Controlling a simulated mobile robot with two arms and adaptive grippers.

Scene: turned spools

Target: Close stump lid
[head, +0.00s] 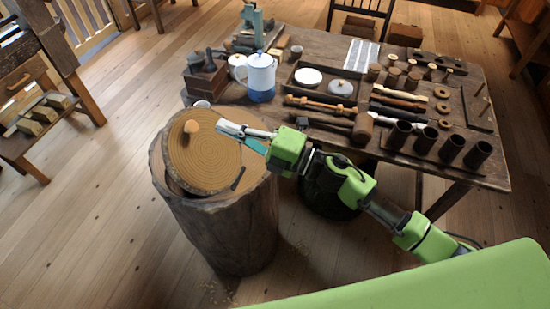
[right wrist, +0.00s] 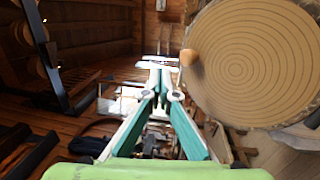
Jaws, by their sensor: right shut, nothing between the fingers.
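The stump (head: 235,235) is a hollow bark-covered log standing on the floor left of the table. Its round ringed wooden lid (head: 205,155) rests at its top, tilted and off-centre, with dark gaps at the left and lower edges. A small wooden knob (head: 191,126) sticks out from the lid. My right gripper (head: 220,126) is shut and empty, over the lid's right edge in the head view. In the right wrist view the closed fingertips (right wrist: 158,65) are left of the lid (right wrist: 265,60) and its knob (right wrist: 188,57); contact cannot be told. My left gripper is not in view.
A workbench (head: 225,97) right of the stump holds a white-and-blue jug (head: 261,77), a wooden mallet (head: 362,128), dark cups (head: 479,154) and several spools. A shelf unit (head: 35,140) stands at left. The wooden floor (head: 110,220) left of the stump is clear.

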